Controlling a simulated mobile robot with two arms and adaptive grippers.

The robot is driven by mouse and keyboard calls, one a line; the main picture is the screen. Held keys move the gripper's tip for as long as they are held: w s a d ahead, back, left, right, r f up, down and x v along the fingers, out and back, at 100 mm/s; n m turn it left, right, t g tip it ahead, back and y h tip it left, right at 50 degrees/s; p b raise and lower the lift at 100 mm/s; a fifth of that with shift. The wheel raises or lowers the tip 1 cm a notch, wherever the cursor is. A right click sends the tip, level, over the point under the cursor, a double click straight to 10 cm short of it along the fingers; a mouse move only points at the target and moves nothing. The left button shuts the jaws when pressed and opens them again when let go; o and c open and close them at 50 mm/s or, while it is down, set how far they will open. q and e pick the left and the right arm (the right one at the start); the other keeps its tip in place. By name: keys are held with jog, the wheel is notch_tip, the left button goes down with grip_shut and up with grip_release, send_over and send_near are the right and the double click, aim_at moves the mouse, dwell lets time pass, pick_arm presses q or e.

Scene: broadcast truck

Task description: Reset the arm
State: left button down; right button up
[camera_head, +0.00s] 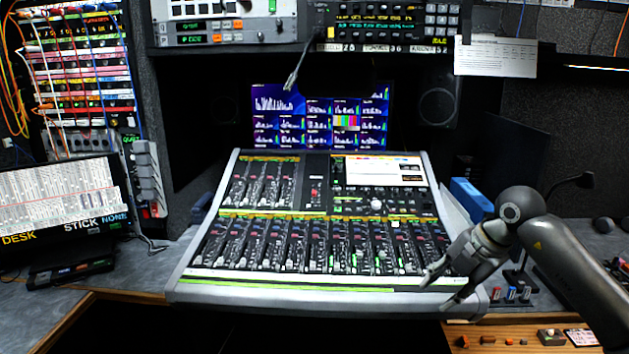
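My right arm (575,265) comes in from the lower right. My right gripper (436,289) is over the right front part of the mixing console, with its two fingers spread apart and pointing left. Nothing shows between the fingers. I cannot tell whether a finger touches the console. The mixing console (300,285) is wide and grey, with rows of faders and a small lit screen (385,170) at its upper right. My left gripper does not show.
Blue monitor screens (320,118) stand behind the console. A gooseneck microphone (293,75) hangs above it. A blue box (470,197) and a small switch panel (512,294) are near my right arm. A wooden ledge (470,333) runs below.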

jog(key=a+f+m+t+y+p, duration=0.1)
jog(key=a+f+y, duration=0.9)
jog(key=a+f, duration=0.3)
jog(key=s+d+f+m+t+h+p, duration=0.1)
jog(key=s+d+f+m+t+h, duration=0.2)
jog(key=f+m, duration=0.65)
jog(key=s+d+f+m+t+h+p, duration=0.1)
jog(key=d+f+m+t+h, duration=0.3)
jog(key=f, duration=1)
jog(key=s+d+f+m+g+h, duration=0.2)
jog(key=s+d+f+m+h, duration=0.1)
jog(key=s+f, duration=0.8)
jog(key=s+d+f+m+g+h, duration=0.2)
jog(key=s+f+m, duration=0.1)
jog(key=s+f, duration=0.8)
pick_arm(q)
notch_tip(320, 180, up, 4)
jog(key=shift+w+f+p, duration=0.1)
jog(key=shift+p, duration=0.25)
pick_arm(e)
jog(key=s+f+m+g, duration=0.1)
jog(key=s+f+g, duration=0.2)
jog(key=s, duration=1.1)
jog(key=s+a+f+m+g+h, duration=0.1)
jog(key=s+f+g, duration=0.2)
jog(key=s, duration=1.1)
jog(key=shift+f+g, duration=0.25)
jog(key=shift+g, duration=0.05)
